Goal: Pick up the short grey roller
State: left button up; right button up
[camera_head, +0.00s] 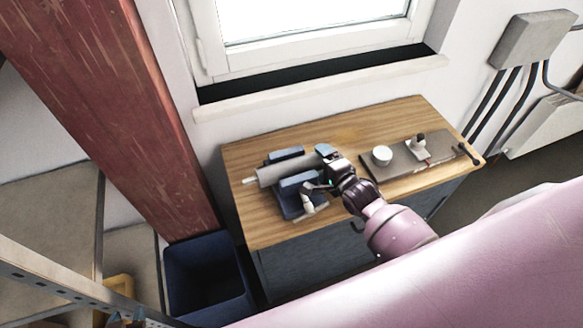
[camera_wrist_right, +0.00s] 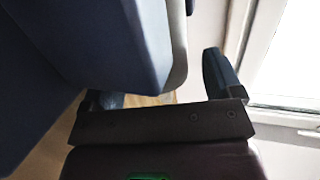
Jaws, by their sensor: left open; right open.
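A grey roller (camera_head: 272,174) with a thin pale shaft end lies across the blue cradle (camera_head: 296,205) on the wooden bench. Its right end is at my right gripper (camera_head: 317,168). My right gripper is open, with one finger at the far side and one at the near side of that end. I cannot tell whether the fingers touch it. In the right wrist view, a large dark blue block (camera_wrist_right: 110,40) covers the left, and a pale grey rounded edge (camera_wrist_right: 178,50) shows beside it. One finger (camera_wrist_right: 218,75) stands clear on the right.
A grey plate (camera_head: 400,165) on the bench (camera_head: 340,128) holds a white cup (camera_head: 382,156) and a small pale fitting (camera_head: 416,147). A dark blue bin (camera_head: 207,270) stands left of the bench. A red post (camera_head: 105,110) rises at left. A window sill runs behind.

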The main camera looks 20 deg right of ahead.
jog(key=c, duration=1.2)
jog(key=shift+r, duration=0.1)
jog(key=shift+c, duration=0.2)
